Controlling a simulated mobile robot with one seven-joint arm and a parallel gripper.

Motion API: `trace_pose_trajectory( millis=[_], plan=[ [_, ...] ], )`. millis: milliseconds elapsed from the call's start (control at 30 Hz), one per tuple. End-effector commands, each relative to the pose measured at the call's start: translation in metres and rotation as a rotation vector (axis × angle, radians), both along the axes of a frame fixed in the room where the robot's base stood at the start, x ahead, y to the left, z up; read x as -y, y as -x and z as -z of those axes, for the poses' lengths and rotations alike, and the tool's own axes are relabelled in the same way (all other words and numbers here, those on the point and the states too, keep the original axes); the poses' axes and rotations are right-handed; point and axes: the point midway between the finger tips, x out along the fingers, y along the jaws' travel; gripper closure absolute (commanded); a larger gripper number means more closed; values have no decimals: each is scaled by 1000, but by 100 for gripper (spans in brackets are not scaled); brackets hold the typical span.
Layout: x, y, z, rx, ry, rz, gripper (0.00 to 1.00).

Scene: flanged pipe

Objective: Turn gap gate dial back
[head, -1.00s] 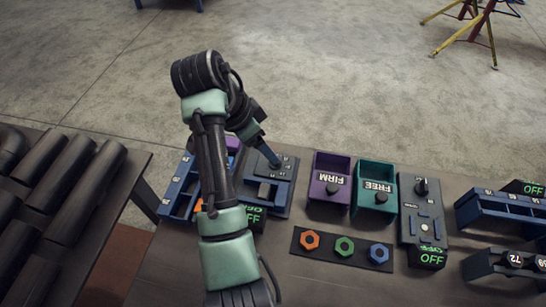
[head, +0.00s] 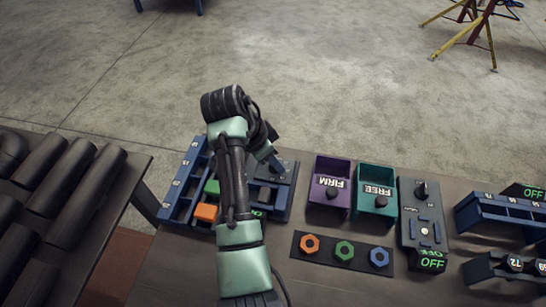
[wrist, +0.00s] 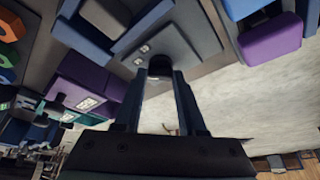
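The gap gate dial is a small black knob (wrist: 160,64) on a dark square plate (wrist: 190,42) with small white labels, seen in the wrist view. In the head view the plate (head: 289,172) is on a blue-and-grey fixture, partly behind my arm, and the knob is hidden. My gripper (wrist: 161,73) points at the knob, with one fingertip on each side of it. The fingertips appear closed against the knob's sides. The dial's pointer and setting cannot be read.
A purple FIRM bin (head: 330,170) and a teal FREE bin (head: 376,177) stand right of the dial. A blue slotted rack (head: 180,190) and an orange block (head: 206,212) are at left. A strip with coloured nuts (head: 342,250) lies in front.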

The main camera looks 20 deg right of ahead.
Motion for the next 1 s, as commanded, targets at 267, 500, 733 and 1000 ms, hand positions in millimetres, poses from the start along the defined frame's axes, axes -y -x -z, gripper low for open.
trace_pose_trajectory(
  millis=[267, 500, 733, 1000],
  plan=[
    [0, 0, 0, -1, 0, 0, 100],
    [0, 1, -2, -1, 0, -27, 100],
    [0, 2, -4, -3, 2, -141, 100],
    [1, 3, -6, -2, 1, -373, 100]
  ],
)
